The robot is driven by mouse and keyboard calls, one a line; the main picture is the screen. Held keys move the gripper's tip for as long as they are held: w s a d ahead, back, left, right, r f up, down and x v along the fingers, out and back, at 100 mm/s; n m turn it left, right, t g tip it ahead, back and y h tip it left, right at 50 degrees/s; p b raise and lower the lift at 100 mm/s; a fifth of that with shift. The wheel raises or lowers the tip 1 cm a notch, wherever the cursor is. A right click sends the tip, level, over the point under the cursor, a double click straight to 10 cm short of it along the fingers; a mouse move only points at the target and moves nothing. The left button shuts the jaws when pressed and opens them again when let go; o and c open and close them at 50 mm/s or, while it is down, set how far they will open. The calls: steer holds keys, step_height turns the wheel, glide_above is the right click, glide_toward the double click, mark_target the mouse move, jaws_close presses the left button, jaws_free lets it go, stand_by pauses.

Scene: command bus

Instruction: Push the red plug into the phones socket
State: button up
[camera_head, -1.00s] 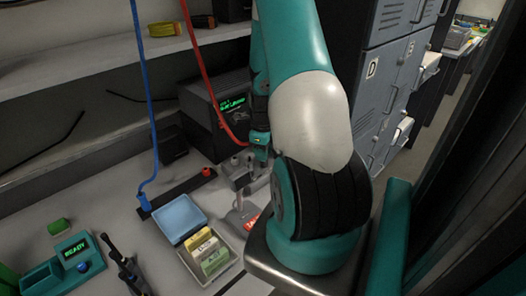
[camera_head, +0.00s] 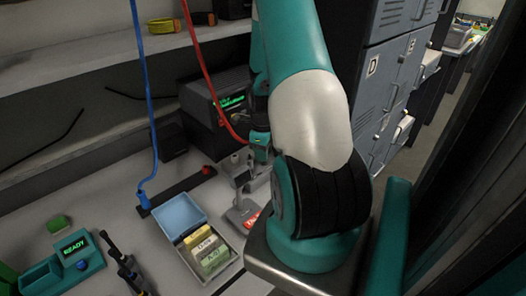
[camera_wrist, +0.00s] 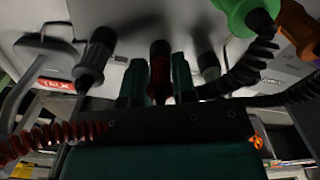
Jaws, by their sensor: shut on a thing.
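My gripper (camera_wrist: 158,88) is shut on the red plug (camera_wrist: 160,72), which sits between its two teal fingers in the wrist view. In the head view my gripper (camera_head: 260,150) is by the grey desk unit, partly behind my arm. A red cord (camera_head: 203,75) hangs from above and runs down to it. The plug's far end is dark and lies against a pale grey surface in the wrist view; I cannot tell whether it is in a hole. No label for the phones socket can be read.
Dark plugs (camera_wrist: 95,57) and (camera_wrist: 207,66) flank my fingers, with green (camera_wrist: 248,15) and orange (camera_wrist: 297,25) ones at right. A blue cord (camera_head: 147,90) ends at a dark strip (camera_head: 178,190) with a red knob (camera_head: 208,171). An open blue-lidded box (camera_head: 181,217) stands in front.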

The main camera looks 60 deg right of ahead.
steer(key=shift+f, duration=0.2)
steer(key=o, duration=0.9)
steer(key=shift+c, duration=0.2)
step_height(320, 180, up, 8)
steer(key=p, duration=0.6)
steer(key=shift+r+p, duration=0.1)
steer(key=shift+p, duration=0.25)
